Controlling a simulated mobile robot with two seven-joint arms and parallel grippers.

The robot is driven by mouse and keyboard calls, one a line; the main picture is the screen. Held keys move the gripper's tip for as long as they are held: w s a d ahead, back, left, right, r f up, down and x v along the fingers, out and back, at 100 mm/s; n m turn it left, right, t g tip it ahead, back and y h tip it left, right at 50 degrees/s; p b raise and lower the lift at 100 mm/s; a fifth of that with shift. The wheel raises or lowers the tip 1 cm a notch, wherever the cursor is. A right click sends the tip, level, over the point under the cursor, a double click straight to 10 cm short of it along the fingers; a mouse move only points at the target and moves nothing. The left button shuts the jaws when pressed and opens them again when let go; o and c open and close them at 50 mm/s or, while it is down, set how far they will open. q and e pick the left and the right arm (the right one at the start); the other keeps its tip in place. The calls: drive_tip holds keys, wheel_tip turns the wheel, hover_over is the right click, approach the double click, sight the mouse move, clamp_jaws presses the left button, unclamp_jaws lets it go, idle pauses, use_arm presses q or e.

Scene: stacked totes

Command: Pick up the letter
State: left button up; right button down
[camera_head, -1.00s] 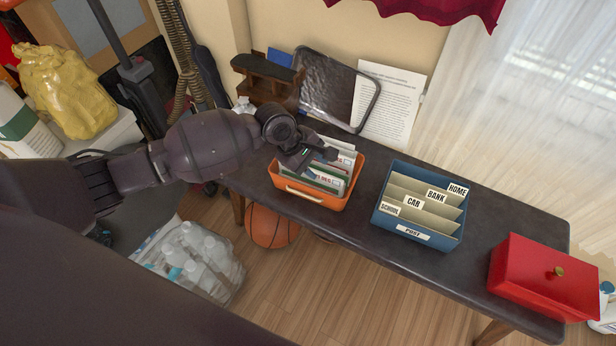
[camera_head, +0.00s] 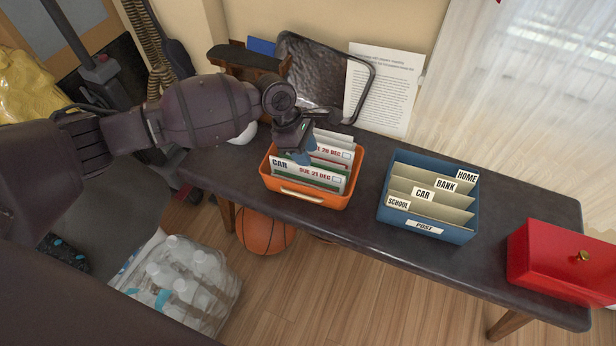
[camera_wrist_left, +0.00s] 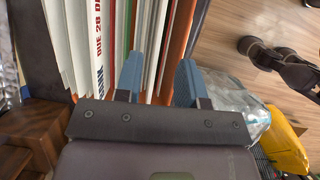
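An orange tote (camera_head: 302,194) on the dark bench holds several upright white letters. The front letter (camera_head: 310,175) reads "CAR DUE 21 DEC"; one behind it reads "DUE 20 DEC". In the left wrist view, a letter (camera_wrist_left: 92,50) reads "DUE 28 D" and partly "BANK", and the orange wall (camera_wrist_left: 182,45) shows at the right. My left gripper (camera_head: 303,153) is over the tote's left part, fingers pointing down at the letters. The left wrist view shows its blue fingers (camera_wrist_left: 158,82) apart, with letter edges and the tote wall beyond the gap. I cannot tell whether they touch.
A blue post tote (camera_head: 428,232) with dividers labelled SCHOOL, CAR, BANK and HOME stands to the right. A red box (camera_head: 560,262) is farther right. A dark tray (camera_head: 325,80) and a printed sheet (camera_head: 385,90) lean on the wall. The bench between the totes is clear.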

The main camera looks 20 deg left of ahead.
sight(312, 168)
use_arm(q)
drive_tip(key=x, duration=0.3)
drive_tip(key=shift+s+a+b, duration=0.1)
drive_tip(key=shift+a+b, duration=0.05)
drive_tip(key=shift+b, duration=0.25)
drive_tip(key=x, duration=0.1)
drive_tip(key=b+x, duration=0.2)
drive_tip(key=x, duration=0.1)
drive_tip(key=shift+a+f, duration=0.15)
drive_tip(key=shift+a, duration=0.15)
drive_tip(key=shift+d+f+b, duration=0.15)
drive_tip(key=shift+b, duration=0.15)
use_arm(e)
drive_tip(key=shift+w+a+t, duration=0.35)
drive_tip(key=shift+w+t, duration=0.25)
drive_tip(key=shift+w, duration=0.1)
use_arm(q)
drive_tip(key=shift+f+p, duration=0.1)
drive_tip(key=shift+p, duration=0.2)
use_arm(e)
drive_tip(key=shift+w+r, duration=0.15)
drive_tip(key=shift+r, duration=0.2)
use_arm(q)
clamp_jaws()
